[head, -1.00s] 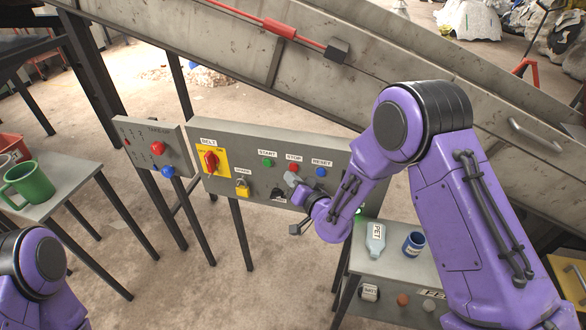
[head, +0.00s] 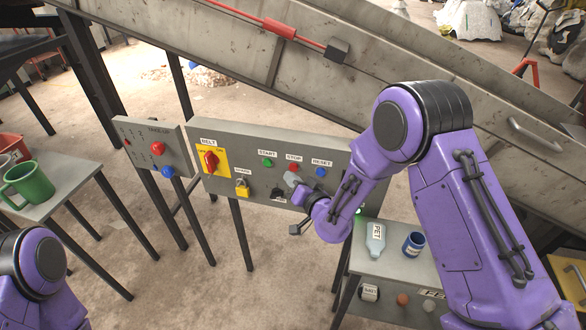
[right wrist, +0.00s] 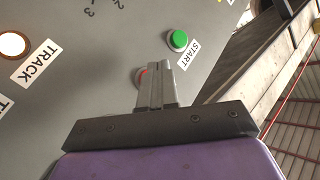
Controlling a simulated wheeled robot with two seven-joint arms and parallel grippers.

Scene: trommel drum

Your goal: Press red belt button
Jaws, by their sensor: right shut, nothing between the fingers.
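The red button (head: 294,167) sits under the STOP label on the grey control panel (head: 240,140), between the green START button (head: 268,163) and the blue RESET button (head: 320,172). My right gripper (head: 291,178) is shut and empty, with its fingertips at the lower edge of the red button. In the right wrist view the closed fingers (right wrist: 162,68) partly cover the red button (right wrist: 141,76), and the green button (right wrist: 179,39) shows beside them. I cannot tell whether the fingertips touch the red button. My left gripper is out of view.
A red rotary switch (head: 210,161) on a yellow plate marked BELT and a yellow padlock (head: 242,188) are on the panel's left. A smaller panel (head: 140,130) has red and blue knobs. A green mug (head: 30,184) stands on the left table.

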